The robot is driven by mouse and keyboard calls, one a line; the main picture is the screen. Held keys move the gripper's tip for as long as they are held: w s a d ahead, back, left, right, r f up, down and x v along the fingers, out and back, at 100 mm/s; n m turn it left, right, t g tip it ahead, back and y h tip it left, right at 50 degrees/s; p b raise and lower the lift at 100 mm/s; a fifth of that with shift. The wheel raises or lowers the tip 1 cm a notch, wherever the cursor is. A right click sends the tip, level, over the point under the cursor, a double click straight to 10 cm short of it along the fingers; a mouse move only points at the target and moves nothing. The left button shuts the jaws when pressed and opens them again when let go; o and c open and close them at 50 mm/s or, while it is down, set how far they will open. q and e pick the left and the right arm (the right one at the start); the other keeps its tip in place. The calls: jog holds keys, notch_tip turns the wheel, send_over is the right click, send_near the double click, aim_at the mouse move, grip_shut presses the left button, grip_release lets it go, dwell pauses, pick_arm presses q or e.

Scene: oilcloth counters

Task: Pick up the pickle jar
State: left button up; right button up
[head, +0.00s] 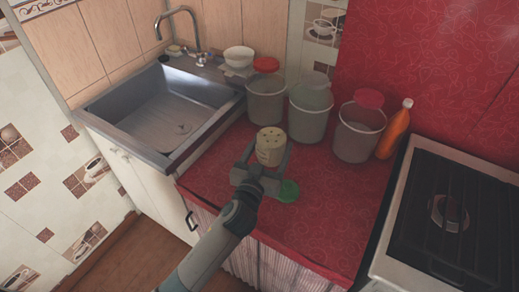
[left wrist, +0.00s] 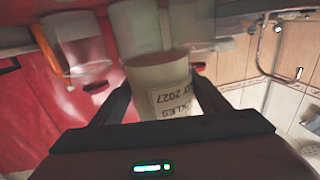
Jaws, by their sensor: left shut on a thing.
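The pickle jar (head: 270,143) is a cream-coloured jar with dark spots on its top, over the front part of the red counter. In the left wrist view the jar (left wrist: 158,78) appears upside down, with a label reading "...KLES" and "2027". My left gripper (head: 267,155) is shut on the jar, one finger on each side. I cannot tell whether the jar's base touches the counter. My right gripper is in neither view.
Several buckets (head: 311,108) stand behind the jar, with an orange bottle (head: 395,130) and a stove (head: 447,215) to the right. A sink (head: 165,108) is left.

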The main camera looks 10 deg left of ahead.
pick_arm(q)
jog(key=shift+s+d+r, duration=0.1)
jog(key=shift+d+r, duration=0.25)
dwell(0.4)
jog(key=s+a+r+n+y, duration=0.1)
jog(key=s+a+r, duration=0.1)
jog(key=s+a, duration=0.4)
jog(key=s+a+r+y, duration=0.1)
jog(key=s+a+r, duration=0.2)
jog(key=s, duration=0.9)
jog(key=a, duration=0.3)
jog(key=shift+a+r+n+y, duration=0.3)
jog(key=shift+a+n+y, duration=0.05)
jog(key=shift+n+y, duration=0.05)
jog(key=shift+w+a, duration=0.1)
